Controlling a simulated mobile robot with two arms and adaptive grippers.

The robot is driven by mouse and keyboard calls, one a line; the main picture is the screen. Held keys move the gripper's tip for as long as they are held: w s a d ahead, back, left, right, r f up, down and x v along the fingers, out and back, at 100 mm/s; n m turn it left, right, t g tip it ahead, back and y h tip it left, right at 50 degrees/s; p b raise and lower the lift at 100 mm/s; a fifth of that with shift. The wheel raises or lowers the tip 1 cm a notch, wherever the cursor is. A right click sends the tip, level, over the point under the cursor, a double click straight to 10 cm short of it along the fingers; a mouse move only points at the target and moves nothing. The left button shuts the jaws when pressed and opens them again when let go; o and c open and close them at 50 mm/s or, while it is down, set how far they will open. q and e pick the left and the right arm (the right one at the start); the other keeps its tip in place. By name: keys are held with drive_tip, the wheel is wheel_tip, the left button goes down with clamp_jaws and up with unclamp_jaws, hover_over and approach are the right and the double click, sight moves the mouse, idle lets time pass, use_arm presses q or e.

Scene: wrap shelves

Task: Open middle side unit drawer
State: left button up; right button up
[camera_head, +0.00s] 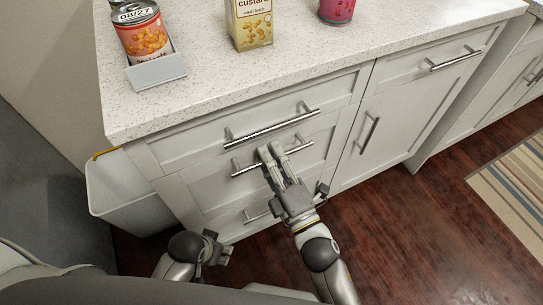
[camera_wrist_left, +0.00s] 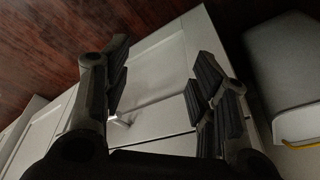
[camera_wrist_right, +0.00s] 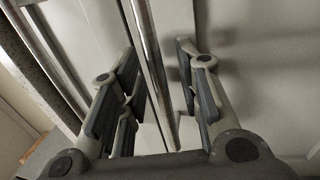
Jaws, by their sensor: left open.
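The middle drawer (camera_head: 222,186) is in the left stack of the white side unit and looks closed. Its metal bar handle (camera_head: 242,170) also shows in the right wrist view (camera_wrist_right: 150,62). My right gripper (camera_head: 271,150) is at this handle, its fingers partly covering it. In the right wrist view (camera_wrist_right: 158,95) the fingers are apart, with the bar running between them and visible space on both sides. My left gripper (camera_head: 214,247) is low near the floor, in front of the unit. In the left wrist view (camera_wrist_left: 158,75) its fingers are open and empty, facing the lower white front.
The top drawer handle (camera_head: 272,127) is just above, the bottom drawer handle (camera_head: 255,215) below. A cupboard door (camera_head: 388,125) adjoins at right. A white bin (camera_head: 128,184) stands left. A can (camera_head: 143,32), custard box (camera_head: 250,22) and pink cup (camera_head: 337,9) are on the countertop.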

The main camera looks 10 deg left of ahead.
clamp_jaws()
drive_tip(key=shift+s+f, duration=0.1)
idle(0.4)
